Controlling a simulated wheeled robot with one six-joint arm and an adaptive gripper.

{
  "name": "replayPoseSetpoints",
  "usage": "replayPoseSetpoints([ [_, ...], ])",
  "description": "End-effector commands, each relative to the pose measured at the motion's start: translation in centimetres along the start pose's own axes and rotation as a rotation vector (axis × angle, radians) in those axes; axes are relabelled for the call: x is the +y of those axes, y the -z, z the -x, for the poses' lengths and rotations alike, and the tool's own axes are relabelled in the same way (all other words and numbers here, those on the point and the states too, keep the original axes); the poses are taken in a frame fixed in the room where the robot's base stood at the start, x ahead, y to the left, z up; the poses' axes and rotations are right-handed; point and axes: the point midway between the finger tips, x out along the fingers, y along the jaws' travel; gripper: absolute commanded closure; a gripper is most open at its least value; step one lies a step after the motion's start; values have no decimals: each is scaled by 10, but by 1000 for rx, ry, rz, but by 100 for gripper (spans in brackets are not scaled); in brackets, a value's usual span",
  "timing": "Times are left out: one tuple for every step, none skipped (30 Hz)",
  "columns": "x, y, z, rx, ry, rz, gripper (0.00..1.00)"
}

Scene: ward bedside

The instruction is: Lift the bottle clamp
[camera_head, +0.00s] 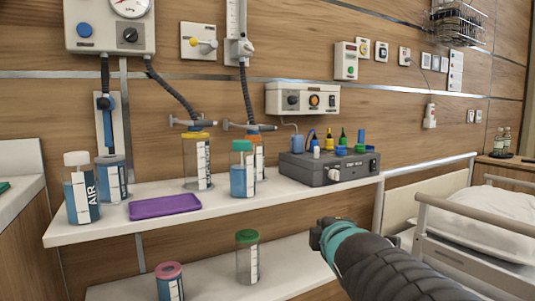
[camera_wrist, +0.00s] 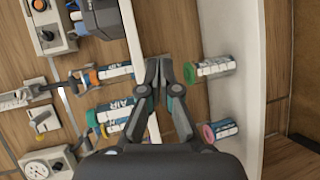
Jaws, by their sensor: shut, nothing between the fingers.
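Two grey bar-shaped clamps sit at the hose ends on the wall side: one (camera_head: 193,123) above the yellow-topped bottle (camera_head: 197,162), the other (camera_head: 248,127) above the orange-topped bottle (camera_head: 259,158). I cannot tell which one the task means. Both bottles stand on the upper shelf (camera_head: 110,222). My gripper (camera_head: 318,236) is in front of the shelves, to the right of the bottles and apart from the clamps. In the wrist view my gripper (camera_wrist: 158,72) has its fingertips together and empty, beside the shelf edge.
A green-capped bottle (camera_head: 242,172), AIR bottles (camera_head: 82,196), a purple tray (camera_head: 165,206) and a grey box (camera_head: 330,168) crowd the upper shelf. Green-topped (camera_head: 247,262) and pink-topped (camera_head: 170,284) containers stand on the lower shelf. A railed bed (camera_head: 480,210) is right.

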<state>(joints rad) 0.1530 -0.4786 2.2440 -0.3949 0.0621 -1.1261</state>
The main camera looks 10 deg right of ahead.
Motion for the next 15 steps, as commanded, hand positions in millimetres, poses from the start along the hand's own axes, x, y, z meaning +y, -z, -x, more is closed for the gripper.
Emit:
replayPoseSetpoints([
  [11, 0, -14, 12, -72, 138, 100],
  [21, 2, -20, 25, -119, 234, 100],
  [34, 5, -27, 38, -182, 360, 100],
  [43, 8, -32, 43, -231, 460, 100],
  [52, 11, -36, 46, -280, 556, 100],
  [63, 15, -41, 47, -346, 684, 100],
  [69, 18, -45, 45, -392, 776, 100],
  [76, 22, -47, 43, -439, 864, 100],
  [83, 27, -51, 38, -498, 975, 100],
  [87, 30, -52, 32, -542, 1051, 100],
  [91, 33, -54, 27, -582, 1121, 100],
  [95, 38, -55, 18, -633, 1207, 100],
  [97, 41, -56, 13, -666, 1263, 100],
  [100, 43, -56, 5, -697, 1314, 100],
  [102, 46, -56, -3, -733, 1371, 100],
])
